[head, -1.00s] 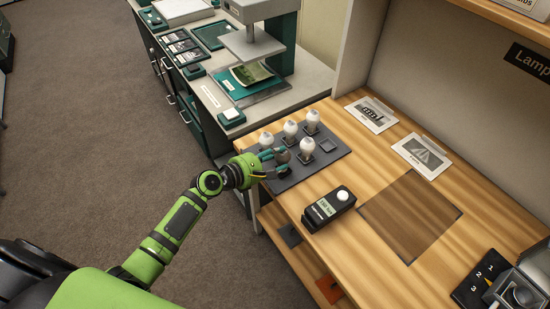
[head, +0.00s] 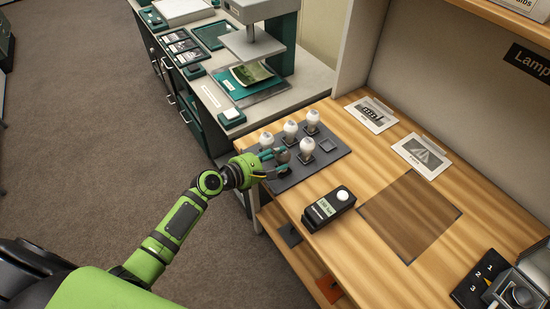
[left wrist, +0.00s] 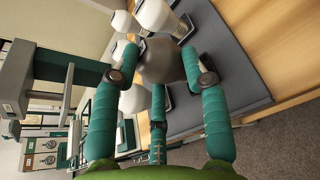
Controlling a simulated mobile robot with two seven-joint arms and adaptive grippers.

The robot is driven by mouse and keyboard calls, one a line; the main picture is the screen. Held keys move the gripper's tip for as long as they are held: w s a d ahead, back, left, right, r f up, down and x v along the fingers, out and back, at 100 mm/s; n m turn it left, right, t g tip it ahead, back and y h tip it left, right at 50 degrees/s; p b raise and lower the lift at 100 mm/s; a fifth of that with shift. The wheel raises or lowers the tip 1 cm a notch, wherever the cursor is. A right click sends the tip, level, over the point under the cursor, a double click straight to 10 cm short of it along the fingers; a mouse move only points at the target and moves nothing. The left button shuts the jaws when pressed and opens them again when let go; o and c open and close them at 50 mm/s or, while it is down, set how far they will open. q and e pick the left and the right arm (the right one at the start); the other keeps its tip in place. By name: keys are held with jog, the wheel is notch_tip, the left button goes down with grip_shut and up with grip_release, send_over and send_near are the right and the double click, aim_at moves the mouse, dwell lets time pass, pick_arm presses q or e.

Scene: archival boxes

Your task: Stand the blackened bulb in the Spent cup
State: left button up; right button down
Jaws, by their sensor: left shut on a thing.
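The blackened bulb (head: 282,156) is a dark grey globe at the near left of a dark tray (head: 300,178). My left gripper (head: 272,162) is shut on it. In the left wrist view the bulb (left wrist: 160,62) sits between the teal fingers (left wrist: 160,85); its base is hidden. I cannot tell whether it is lifted clear of the tray. Several white bulbs stand upright in the tray, one of them (head: 307,147) just right of the dark bulb. My right gripper is not in view. I see no cup labelled Spent.
A black meter (head: 328,208) with a white dome stands on the wooden bench near the tray. Two cards (head: 421,153) lie behind. A dark rectangular mat (head: 408,215) is bare. A black switch box (head: 488,275) is at lower right.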

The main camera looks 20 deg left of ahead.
pick_arm(q)
jog(key=shift+f+b, duration=0.45)
jog(key=shift+f, duration=0.15)
dwell(0.5)
jog(key=o, duration=0.9)
jog(key=shift+c, duration=0.2)
jog(key=shift+p+v, duration=1.05)
jog(key=shift+v, duration=1.65)
jog(key=p, duration=0.1)
send_near(277, 161)
jog(key=shift+v, duration=0.8)
jog(key=shift+f, duration=0.15)
